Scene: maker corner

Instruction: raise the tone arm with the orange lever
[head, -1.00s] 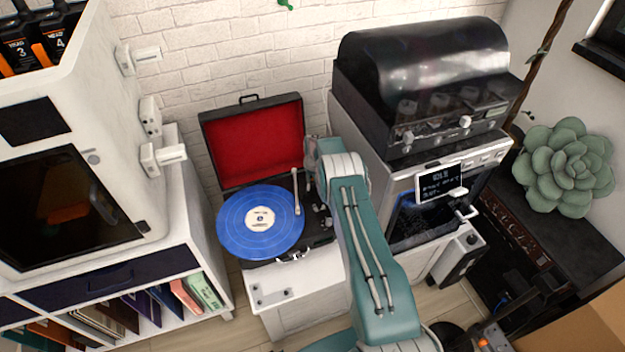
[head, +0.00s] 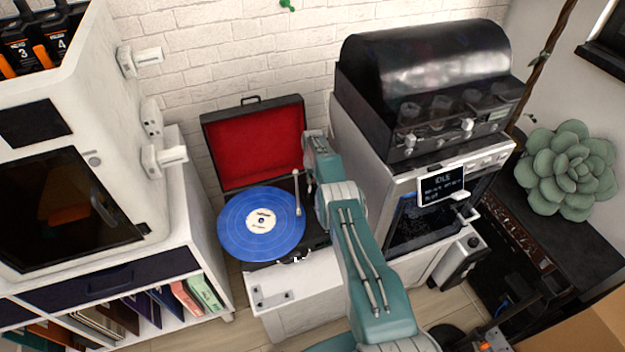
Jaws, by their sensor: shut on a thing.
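An open suitcase record player (head: 270,266) with a red-lined lid (head: 254,143) stands on a white cabinet, with a blue record (head: 236,228) on it. The thin, light tone arm (head: 297,196) lies along the record's right side; I cannot tell whether its tip touches the record. My arm stands just right of the tone arm and covers the player's right side. The orange lever cannot be made out. My gripper's fingers are hidden behind my arm or too small to pick out.
A white cabinet (head: 285,288) carries the player. A tall machine with a dark domed cover (head: 420,65) stands close on the right. A white enclosed machine (head: 110,100) stands on a shelf unit at left. A succulent (head: 568,170) is at far right.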

